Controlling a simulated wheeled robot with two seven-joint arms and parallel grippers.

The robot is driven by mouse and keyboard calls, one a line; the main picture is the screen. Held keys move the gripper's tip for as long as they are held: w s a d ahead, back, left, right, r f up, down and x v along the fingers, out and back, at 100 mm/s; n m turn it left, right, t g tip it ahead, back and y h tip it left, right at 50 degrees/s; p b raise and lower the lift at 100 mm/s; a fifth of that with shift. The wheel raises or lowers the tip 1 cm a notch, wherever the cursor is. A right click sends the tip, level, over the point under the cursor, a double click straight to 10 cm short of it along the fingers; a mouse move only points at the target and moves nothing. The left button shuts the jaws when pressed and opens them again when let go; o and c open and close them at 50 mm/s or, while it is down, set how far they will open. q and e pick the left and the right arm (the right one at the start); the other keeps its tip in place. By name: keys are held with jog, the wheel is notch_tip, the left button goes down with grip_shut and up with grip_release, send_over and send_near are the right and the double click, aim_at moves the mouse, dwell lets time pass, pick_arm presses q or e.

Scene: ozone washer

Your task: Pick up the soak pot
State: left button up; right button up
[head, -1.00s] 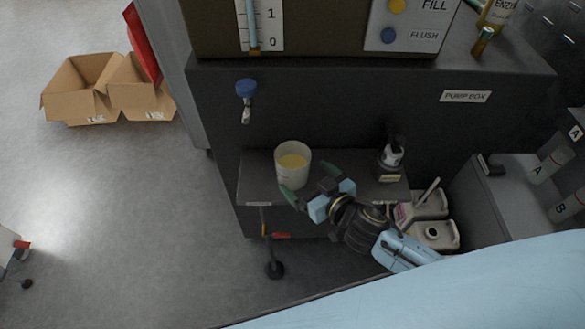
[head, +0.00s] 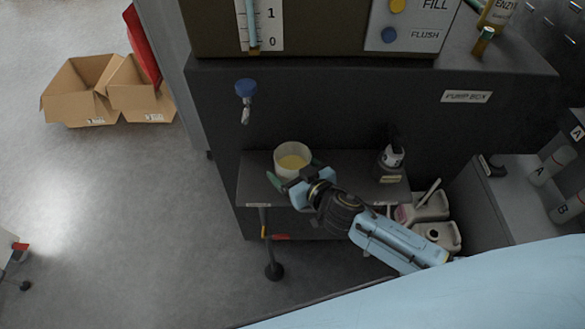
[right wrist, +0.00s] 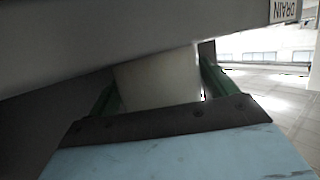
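The soak pot (head: 291,160) is a white open cup with yellow liquid in it. It stands upright on the small grey shelf (head: 258,190) below the blue-knobbed tap. My right gripper (head: 294,173) is at the pot's near side, with one green finger on either side of it. In the right wrist view the pot's pale wall (right wrist: 158,82) stands between the two fingers. A thin light gap shows by the right finger, so the gripper looks open around the pot, not closed on it. My left gripper is out of view.
The tap (head: 246,98) hangs above and left of the pot. A dark pump bottle (head: 391,165) stands at the shelf's right end. Pale jugs (head: 437,235) sit low on the right. Cardboard boxes (head: 75,90) lie on the floor at the left.

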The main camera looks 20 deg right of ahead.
jog(key=c, duration=0.7)
jog(key=shift+r, duration=0.1)
jog(key=shift+c, duration=0.2)
